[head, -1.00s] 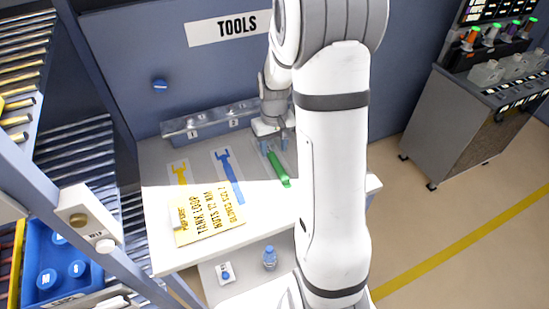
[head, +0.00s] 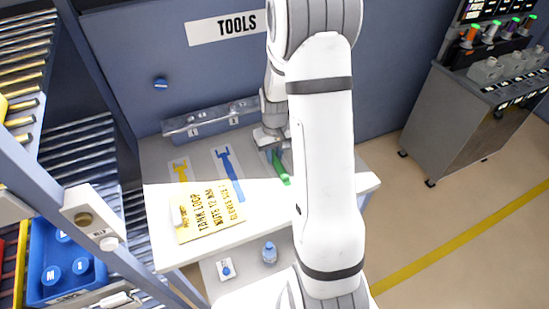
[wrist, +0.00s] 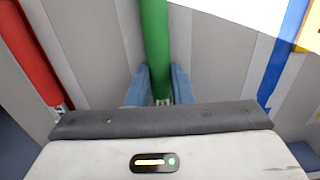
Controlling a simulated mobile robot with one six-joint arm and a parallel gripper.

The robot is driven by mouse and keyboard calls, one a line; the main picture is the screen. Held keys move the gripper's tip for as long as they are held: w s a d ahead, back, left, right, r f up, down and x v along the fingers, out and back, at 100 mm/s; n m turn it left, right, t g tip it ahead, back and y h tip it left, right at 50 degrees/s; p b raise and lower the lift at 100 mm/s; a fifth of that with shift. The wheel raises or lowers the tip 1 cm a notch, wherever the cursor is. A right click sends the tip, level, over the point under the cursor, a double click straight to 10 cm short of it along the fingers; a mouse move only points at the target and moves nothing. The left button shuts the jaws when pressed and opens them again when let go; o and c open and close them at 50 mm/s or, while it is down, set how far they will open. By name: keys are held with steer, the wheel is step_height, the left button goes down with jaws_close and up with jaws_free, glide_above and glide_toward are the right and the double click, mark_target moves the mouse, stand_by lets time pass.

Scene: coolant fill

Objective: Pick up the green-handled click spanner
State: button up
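The green-handled click spanner (head: 281,169) lies on the grey tool board, partly hidden by my white arm in the head view. In the wrist view its green handle (wrist: 155,45) runs up between the two blue fingers. My gripper (wrist: 161,80) has a finger close against each side of the handle and looks shut on it. In the head view my gripper (head: 273,154) is over the spanner's far end, partly covered by my arm. The handle seems to be still at board level.
A blue spanner marking (head: 230,174) and a yellow one (head: 181,170) lie left of the green spanner. A red handle (wrist: 30,50) shows in the wrist view. A clear rack (head: 209,122) stands behind.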

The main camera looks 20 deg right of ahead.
jaws_close()
